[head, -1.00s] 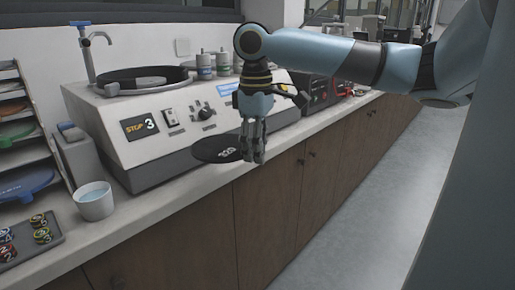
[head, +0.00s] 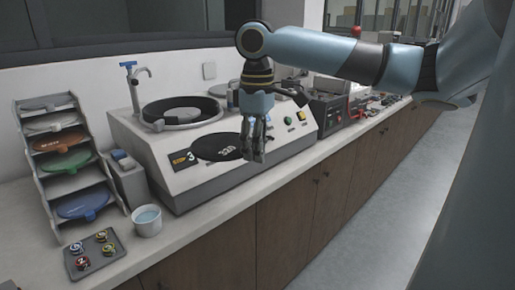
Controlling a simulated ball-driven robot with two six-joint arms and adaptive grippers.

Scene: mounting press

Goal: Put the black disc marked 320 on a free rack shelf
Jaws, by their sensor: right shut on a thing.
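My right gripper (head: 253,152) is shut on the edge of the black disc marked 320 (head: 214,149). It holds the disc roughly flat in front of the grinding machine, above the counter, hiding part of the machine's front panel. The grey rack (head: 109,177) stands at the left of the counter. Its shelves hold a grey disc (head: 46,103), a pale disc (head: 52,123), an orange-brown disc (head: 60,141), a green disc (head: 64,162) and a blue disc (head: 82,205). A gap shows between the green and blue discs. My left gripper is not in view.
The machine (head: 180,205) has a round bowl and a tap (head: 135,88). Between rack and machine stand a grey box (head: 128,183) and a white cup (head: 147,222). A tray (head: 105,262) with several small coloured pieces lies in front of the rack.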

